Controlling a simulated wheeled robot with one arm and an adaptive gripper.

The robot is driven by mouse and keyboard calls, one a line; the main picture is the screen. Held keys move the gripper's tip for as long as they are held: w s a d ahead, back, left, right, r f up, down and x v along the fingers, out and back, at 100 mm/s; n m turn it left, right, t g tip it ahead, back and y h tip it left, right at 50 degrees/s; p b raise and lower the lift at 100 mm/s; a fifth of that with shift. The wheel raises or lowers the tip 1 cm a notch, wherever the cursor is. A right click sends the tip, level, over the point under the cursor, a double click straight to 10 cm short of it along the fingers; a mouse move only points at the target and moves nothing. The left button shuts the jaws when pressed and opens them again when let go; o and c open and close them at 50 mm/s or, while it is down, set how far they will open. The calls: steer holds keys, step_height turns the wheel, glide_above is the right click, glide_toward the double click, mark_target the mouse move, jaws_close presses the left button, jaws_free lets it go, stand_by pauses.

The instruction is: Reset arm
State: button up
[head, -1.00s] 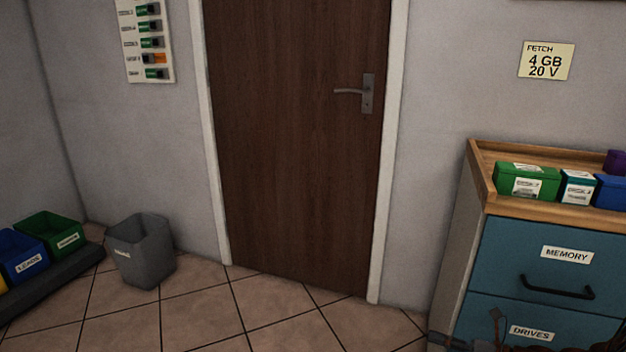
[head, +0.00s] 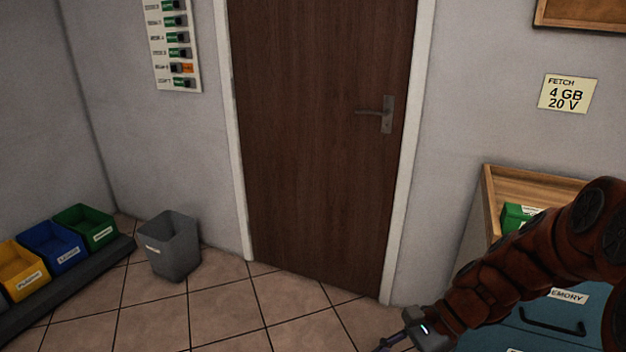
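My arm, reddish-brown, reaches in from the right edge of the head view and slopes down to the left. My gripper (head: 402,343) is at the bottom of the view, over the floor and to the left of the blue drawer cabinet (head: 480,338). Its fingers are cut off by the lower edge, so I cannot tell whether it is open or shut or whether it holds anything. My arm covers much of the cabinet's top and front.
A wooden tray (head: 488,190) with a green box (head: 519,214) tops the cabinet. A brown door (head: 320,130) is closed. A grey bin (head: 173,246) stands left of it, beside yellow (head: 20,272), blue (head: 53,247) and green (head: 86,226) bins. The floor before the door is clear.

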steer(key=s+d+r+n+h+p, duration=0.3)
steer(key=s+r+n+p, duration=0.3)
steer(key=r, duration=0.3)
steer(key=s+d+r+n+h+p, duration=0.2)
steer(key=s+r+n+h+p, duration=0.4)
steer(key=s+r, duration=0.3)
steer(key=shift+d+n+t+p, duration=0.3)
steer(key=shift+d+n+p, duration=0.1)
steer(key=shift+n+p, duration=0.4)
steer(key=shift+r, duration=0.1)
